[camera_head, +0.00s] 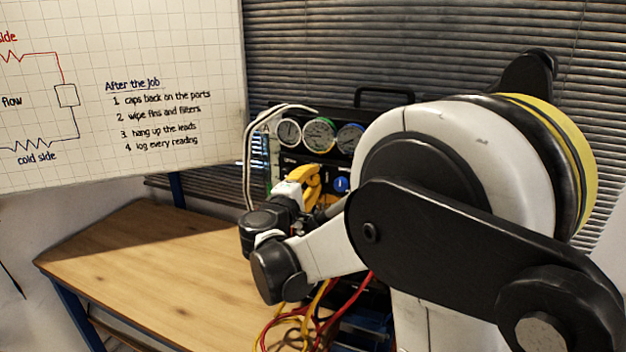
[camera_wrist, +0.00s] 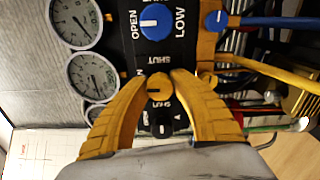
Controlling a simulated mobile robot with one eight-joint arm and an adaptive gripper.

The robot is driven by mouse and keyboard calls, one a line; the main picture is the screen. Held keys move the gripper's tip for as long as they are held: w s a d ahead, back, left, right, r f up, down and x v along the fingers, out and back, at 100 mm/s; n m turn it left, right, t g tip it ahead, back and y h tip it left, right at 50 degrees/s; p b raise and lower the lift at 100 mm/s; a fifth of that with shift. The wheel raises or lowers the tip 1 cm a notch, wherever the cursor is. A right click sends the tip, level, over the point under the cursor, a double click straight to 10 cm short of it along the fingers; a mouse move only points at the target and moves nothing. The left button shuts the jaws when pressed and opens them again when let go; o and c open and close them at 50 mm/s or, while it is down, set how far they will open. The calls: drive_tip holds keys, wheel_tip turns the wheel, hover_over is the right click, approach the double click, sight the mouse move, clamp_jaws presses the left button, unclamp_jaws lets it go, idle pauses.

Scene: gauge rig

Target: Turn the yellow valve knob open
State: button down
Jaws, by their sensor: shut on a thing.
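The yellow valve knob (camera_wrist: 158,86) is on the black front of the gauge rig, between the tips of my yellow fingers in the wrist view. My gripper (camera_wrist: 160,80) is shut on it, with one finger on each side. The fingers cover part of the knob and the lettering around it. In the head view my gripper (camera_head: 308,180) reaches the rig's front, and the yellow knob cannot be told apart from the yellow fingers there.
A blue knob (camera_wrist: 154,24) marked OPEN and LOW is beside it, and a small black knob (camera_wrist: 161,122) lies between my fingers. Round gauges (camera_head: 319,134) line the rig's top. Hoses (camera_wrist: 262,70) run at the right. The wooden table (camera_head: 150,260) is clear at left.

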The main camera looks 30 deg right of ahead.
idle(0.5)
drive_tip(key=c, duration=1.1)
unclamp_jaws()
drive_tip(key=shift+o, duration=0.2)
drive_tip(key=v, duration=1.2)
